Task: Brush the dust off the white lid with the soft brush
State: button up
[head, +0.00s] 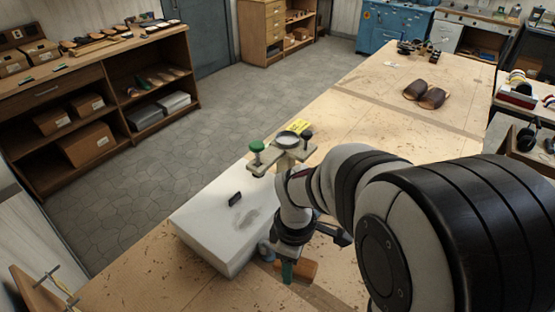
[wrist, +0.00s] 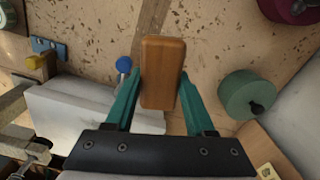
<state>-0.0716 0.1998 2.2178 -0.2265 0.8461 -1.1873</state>
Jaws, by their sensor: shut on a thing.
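A white lid (head: 205,225) sits on the near part of the bench, a grey dust smudge (head: 248,216) on its top. My gripper (head: 290,270) is low over the bench, just right of the lid. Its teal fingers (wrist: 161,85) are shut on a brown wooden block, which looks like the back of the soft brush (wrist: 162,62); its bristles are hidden. The brush also shows beside the fingers in the head view (head: 308,270). A white block, probably the lid, shows in the wrist view (wrist: 75,110), left of the fingers.
A blue-knobbed item (wrist: 123,65) stands close left of the brush. A green spool (wrist: 248,95) and a dark red spool (wrist: 290,8) are to the right. Brown sandals (head: 425,94) lie farther along the bench (head: 345,105), which is mostly clear there.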

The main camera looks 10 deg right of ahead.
aim_at(229, 231)
jog(key=w+a+r+n, duration=0.2)
jog(key=w+a+n, duration=0.2)
jog(key=w+n, duration=0.5)
jog(key=w+a+r+n, duration=0.3)
jog(key=w+n, duration=0.3)
jog(key=w, duration=0.4)
jog(key=shift+w+f, duration=0.2)
jog(key=shift+f, duration=2.75)
jog(key=shift+f, duration=0.5)
jog(key=shift+a, duration=0.1)
jog(key=shift+s+a, duration=1.45)
jog(key=shift+s, duration=0.1)
jog(key=shift+s+a, duration=1.55)
jog(key=shift+w+d, duration=0.1)
